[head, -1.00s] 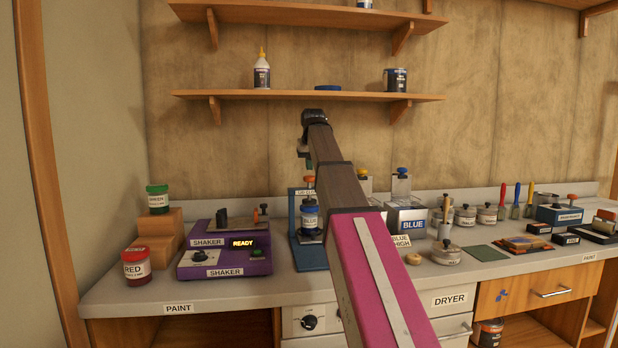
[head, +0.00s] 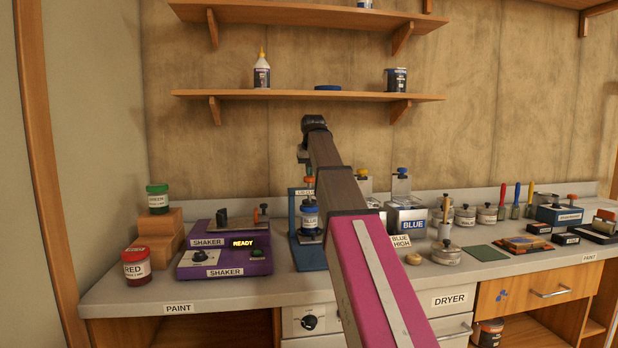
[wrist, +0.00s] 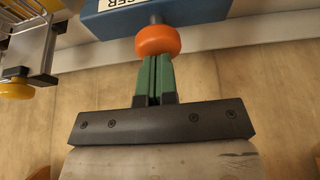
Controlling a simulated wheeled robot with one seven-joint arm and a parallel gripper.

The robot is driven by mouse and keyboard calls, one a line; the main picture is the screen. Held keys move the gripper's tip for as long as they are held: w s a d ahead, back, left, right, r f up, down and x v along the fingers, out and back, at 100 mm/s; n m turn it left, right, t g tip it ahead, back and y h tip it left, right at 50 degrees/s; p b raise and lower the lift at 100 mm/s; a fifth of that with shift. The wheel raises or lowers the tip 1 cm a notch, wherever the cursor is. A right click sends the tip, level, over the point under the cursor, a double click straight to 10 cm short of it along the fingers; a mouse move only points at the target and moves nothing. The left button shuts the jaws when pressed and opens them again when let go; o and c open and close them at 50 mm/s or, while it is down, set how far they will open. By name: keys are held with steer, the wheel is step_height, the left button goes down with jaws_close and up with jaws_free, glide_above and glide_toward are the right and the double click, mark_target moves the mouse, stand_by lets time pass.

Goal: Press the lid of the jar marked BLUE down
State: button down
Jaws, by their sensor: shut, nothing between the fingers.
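The jar marked BLUE (head: 309,224) stands upright in a blue press (head: 310,257) on the counter, with a blue lid (head: 309,205) on its top. Above the lid is the press's orange knob (head: 309,182), which also shows in the wrist view (wrist: 156,40). The press's sign is partly hidden by my arm. My gripper's green fingers (wrist: 157,60) are shut and empty, their tips right at the knob; I cannot tell whether they touch it. In the head view my gripper is mostly hidden by my own arm, just above the press.
A purple shaker (head: 225,262) showing READY stands left of the press, with a RED jar (head: 136,266) and a GREEN jar (head: 158,198) beyond. A shelf (head: 300,96) hangs behind and above.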

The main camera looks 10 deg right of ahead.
steer(key=shift+f, duration=0.8)
steer(key=shift+r, duration=1.85)
steer(key=shift+r, duration=2.55)
steer(key=shift+f, duration=0.2)
